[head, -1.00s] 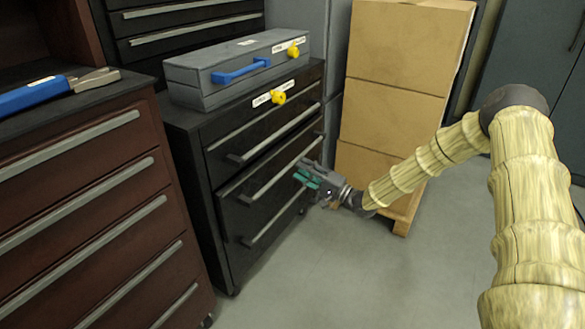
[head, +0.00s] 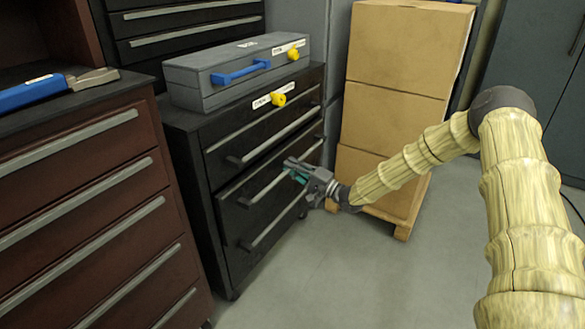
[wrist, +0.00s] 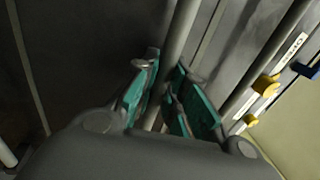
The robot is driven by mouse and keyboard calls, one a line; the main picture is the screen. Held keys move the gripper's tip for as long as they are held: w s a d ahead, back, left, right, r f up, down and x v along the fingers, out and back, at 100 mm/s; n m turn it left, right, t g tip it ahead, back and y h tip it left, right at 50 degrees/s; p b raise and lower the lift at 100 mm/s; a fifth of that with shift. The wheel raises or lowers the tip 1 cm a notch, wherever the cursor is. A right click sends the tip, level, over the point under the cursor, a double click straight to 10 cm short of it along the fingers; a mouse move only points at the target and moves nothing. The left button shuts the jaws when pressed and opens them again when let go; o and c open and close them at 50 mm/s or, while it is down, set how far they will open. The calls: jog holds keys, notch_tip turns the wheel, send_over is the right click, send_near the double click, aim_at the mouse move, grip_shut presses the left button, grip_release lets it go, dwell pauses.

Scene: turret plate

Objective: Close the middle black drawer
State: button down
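The black cabinet's middle drawer (head: 262,172) appears to stand slightly proud of the body, with its top edge showing. Its long grey bar handle (head: 262,190) runs across the front. My gripper (head: 294,172) is at the right part of this handle. In the wrist view, the teal-padded fingers of my gripper (wrist: 165,95) are apart, one on each side of a grey bar (wrist: 180,35). The bar passes between them; whether either pad touches it I cannot tell. My gripper's body hides the lower part of the bar there.
A grey toolbox (head: 237,72) with a blue handle sits on the cabinet, near yellow knobs (head: 278,99). A reddish-brown cabinet (head: 90,200) stands at left, with a blue-handled tool (head: 55,90) on top. Stacked cardboard boxes (head: 395,90) stand behind my arm. Open floor (head: 350,280) lies in front.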

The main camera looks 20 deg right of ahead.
jog(key=shift+f+x, duration=0.2)
jog(key=shift+x, duration=0.9)
jog(key=shift+w+r, duration=0.1)
jog(key=c, duration=1.5)
grip_release()
jog(key=shift+w+a, duration=0.1)
jog(key=shift+a, duration=0.1)
jog(key=shift+o, duration=0.2)
jog(key=shift+d, duration=0.1)
jog(key=shift+d, duration=0.1)
jog(key=v, duration=1.2)
